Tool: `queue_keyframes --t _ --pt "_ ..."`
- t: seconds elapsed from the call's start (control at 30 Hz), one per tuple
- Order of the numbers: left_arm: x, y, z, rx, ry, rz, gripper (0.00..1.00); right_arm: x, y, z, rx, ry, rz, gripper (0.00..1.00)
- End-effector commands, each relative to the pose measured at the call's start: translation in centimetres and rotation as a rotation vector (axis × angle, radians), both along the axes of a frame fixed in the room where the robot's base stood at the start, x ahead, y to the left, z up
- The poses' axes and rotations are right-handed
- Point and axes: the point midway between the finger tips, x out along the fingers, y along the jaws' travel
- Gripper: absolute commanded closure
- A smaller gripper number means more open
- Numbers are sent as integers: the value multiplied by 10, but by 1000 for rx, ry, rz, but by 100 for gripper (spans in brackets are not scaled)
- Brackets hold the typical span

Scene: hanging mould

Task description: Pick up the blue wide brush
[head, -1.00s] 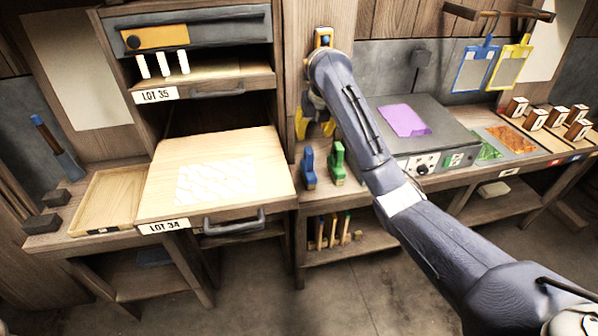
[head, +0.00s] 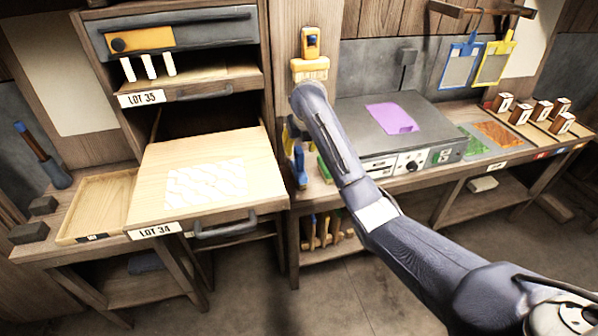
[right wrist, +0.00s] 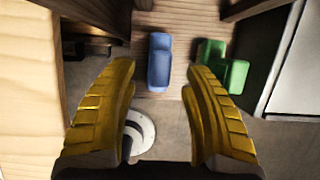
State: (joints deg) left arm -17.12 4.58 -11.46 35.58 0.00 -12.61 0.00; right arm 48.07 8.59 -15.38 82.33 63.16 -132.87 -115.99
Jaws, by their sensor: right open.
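The blue wide brush (head: 300,167) stands on the narrow wooden shelf below the post, left of a green brush (head: 324,170). In the right wrist view the blue brush (right wrist: 159,62) shows from above, between and just beyond the yellow fingertips. My right gripper (right wrist: 160,72) is open and empty, with its fingers spread wide on either side of the brush in the picture. I cannot tell whether they touch it. In the head view my right forearm covers most of that gripper and part of the green brush. My left gripper is not in view.
The green brush (right wrist: 224,66) stands close to the right finger's side. A wooden drawer (head: 205,215) juts out on the left. A grey machine (head: 440,155) with a purple sheet stands right. A yellow tool (head: 311,68) hangs on the post above.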

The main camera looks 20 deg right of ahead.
Motion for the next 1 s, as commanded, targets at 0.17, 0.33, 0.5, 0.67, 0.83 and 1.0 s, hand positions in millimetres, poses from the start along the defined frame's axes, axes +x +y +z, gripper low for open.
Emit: queue_keyframes --t 0.17,0.33,0.5,0.67,0.83,1.0 --pt "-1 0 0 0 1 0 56 6 0 -15 2 1 -1 51" --pt "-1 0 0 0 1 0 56 8 0 -20 0 0 -1 51" --pt "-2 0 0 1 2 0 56 12 -1 -31 2 2 -1 51" --pt "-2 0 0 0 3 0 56 19 -2 -50 2 2 -1 51" --pt "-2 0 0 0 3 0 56 26 -2 -63 2 1 -1 51" --pt "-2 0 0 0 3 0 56 28 -2 -68 1 -1 -1 51"
